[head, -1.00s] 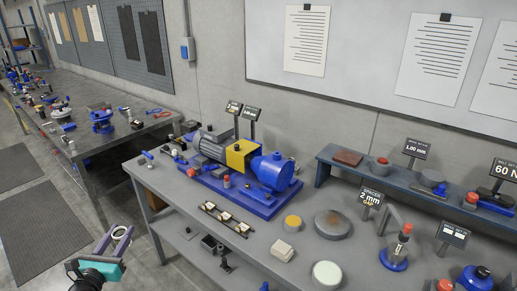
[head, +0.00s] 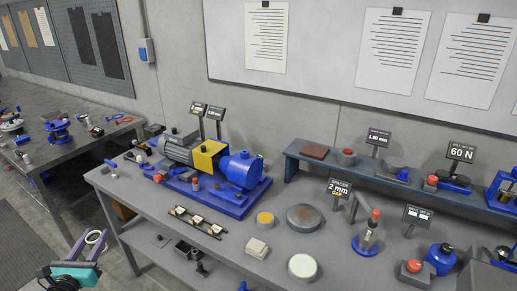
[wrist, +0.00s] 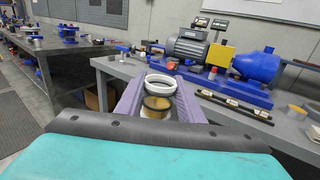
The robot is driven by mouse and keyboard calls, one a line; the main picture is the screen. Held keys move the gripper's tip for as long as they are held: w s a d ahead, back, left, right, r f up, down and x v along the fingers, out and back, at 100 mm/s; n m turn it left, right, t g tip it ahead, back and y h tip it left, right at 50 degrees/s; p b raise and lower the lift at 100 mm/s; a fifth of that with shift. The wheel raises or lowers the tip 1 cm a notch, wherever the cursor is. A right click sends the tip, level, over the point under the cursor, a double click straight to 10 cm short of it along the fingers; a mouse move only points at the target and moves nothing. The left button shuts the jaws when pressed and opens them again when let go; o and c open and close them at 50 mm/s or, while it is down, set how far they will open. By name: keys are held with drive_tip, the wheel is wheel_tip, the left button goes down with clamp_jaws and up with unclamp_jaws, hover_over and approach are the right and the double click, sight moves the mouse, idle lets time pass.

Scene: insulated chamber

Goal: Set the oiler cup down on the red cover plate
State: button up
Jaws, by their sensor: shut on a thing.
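My gripper (head: 92,247) is at the lower left of the head view, off the bench's left front corner. Its purple fingers are shut on the oiler cup (wrist: 158,103), which shows in the wrist view as a pale ring above a dark-rimmed amber cup. In the head view the oiler cup (head: 93,237) is small and partly hidden by the fingers. The red cover plate (head: 316,151) is a flat brownish-red slab at the left end of the raised shelf at the back. Its top looks bare. My gripper is far from it, across the bench.
A blue-based pump with a grey motor (head: 180,147) stands on the bench's left half. A grey round disc (head: 304,217), a yellow-topped disc (head: 265,219) and a pale green-topped disc (head: 302,267) lie before the shelf (head: 290,170). A spacer sign (head: 339,188) stands near the shelf front.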

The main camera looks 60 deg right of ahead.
drive_tip(key=s+d+r+m+g+h+b, duration=0.1)
drive_tip(key=s+d+r+m+g, duration=0.15)
drive_tip(key=d, duration=0.95)
drive_tip(key=s+d+r+m+g+h+b, duration=0.1)
drive_tip(key=s+d+r+g, duration=0.2)
drive_tip(key=d, duration=0.9)
drive_tip(key=s+d+r+m+g+h+b, duration=0.1)
drive_tip(key=s+d+r+m+g, duration=0.2)
drive_tip(key=d, duration=0.9)
drive_tip(key=s+d+r+m+g+b, duration=0.1)
drive_tip(key=s+d+r+g, duration=0.1)
drive_tip(key=s+d, duration=0.6)
drive_tip(key=s+d+r+m+g+b, duration=0.1)
drive_tip(key=s+d+r+m+g, duration=0.1)
drive_tip(key=s+d, duration=0.6)
drive_tip(key=s+d+r+m+g+b, duration=0.1)
drive_tip(key=s+d+r+g, duration=0.2)
drive_tip(key=s+d, duration=0.4)
drive_tip(key=s, duration=0.7)
drive_tip(key=shift+s+d+r+g+y, duration=0.25)
drive_tip(key=shift+s+d+g+y, duration=0.1)
drive_tip(key=shift+s+d+y, duration=0.05)
drive_tip(key=shift+d+r+m+p, duration=0.25)
drive_tip(key=shift+d+p, duration=0.2)
drive_tip(key=shift+p, duration=1.05)
drive_tip(key=d+p, duration=0.1)
drive_tip(key=p, duration=0.5)
drive_tip(key=shift+w+d+f+p, duration=0.15)
drive_tip(key=shift+d+f+p, duration=0.05)
drive_tip(key=shift+d+p, duration=0.15)
